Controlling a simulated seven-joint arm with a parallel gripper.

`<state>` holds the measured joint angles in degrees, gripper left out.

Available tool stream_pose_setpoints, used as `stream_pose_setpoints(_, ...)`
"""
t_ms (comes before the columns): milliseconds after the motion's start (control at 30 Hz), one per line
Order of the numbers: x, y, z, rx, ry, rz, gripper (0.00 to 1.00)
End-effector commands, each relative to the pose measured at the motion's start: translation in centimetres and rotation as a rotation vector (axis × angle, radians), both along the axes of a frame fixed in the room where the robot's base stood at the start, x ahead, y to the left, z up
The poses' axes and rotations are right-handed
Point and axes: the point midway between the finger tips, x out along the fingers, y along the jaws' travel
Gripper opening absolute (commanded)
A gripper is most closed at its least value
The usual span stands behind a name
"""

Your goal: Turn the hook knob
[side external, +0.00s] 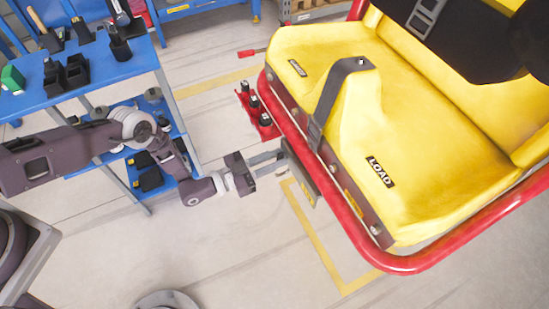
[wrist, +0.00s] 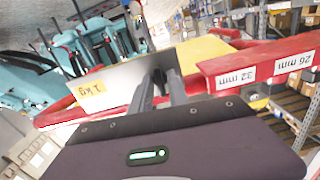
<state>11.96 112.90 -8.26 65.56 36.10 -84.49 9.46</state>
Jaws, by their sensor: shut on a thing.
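My gripper (side external: 283,156) reaches right to the front edge of the red-and-yellow coaster car (side external: 410,120). In the wrist view its two dark fingers (wrist: 158,80) are close together. They meet a grey block with a yellow "1 kg" label (wrist: 100,88), and the gripper appears shut on it. In the side view this block (side external: 302,172) sits right against the car's red front rail, with its yellow label low down. I cannot make out a separate hook knob; the fingers and block may hide it.
A blue tool cart (side external: 135,58) stands at the left, behind my arm. A red holder with black tools (side external: 258,110) is beside the car. The floor below the gripper is clear.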

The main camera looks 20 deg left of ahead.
Motion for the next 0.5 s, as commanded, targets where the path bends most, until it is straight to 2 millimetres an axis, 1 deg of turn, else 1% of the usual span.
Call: stream_pose_setpoints(500,-0.04,0.14,-0.13,-0.344,0.347,0.002,0.0)
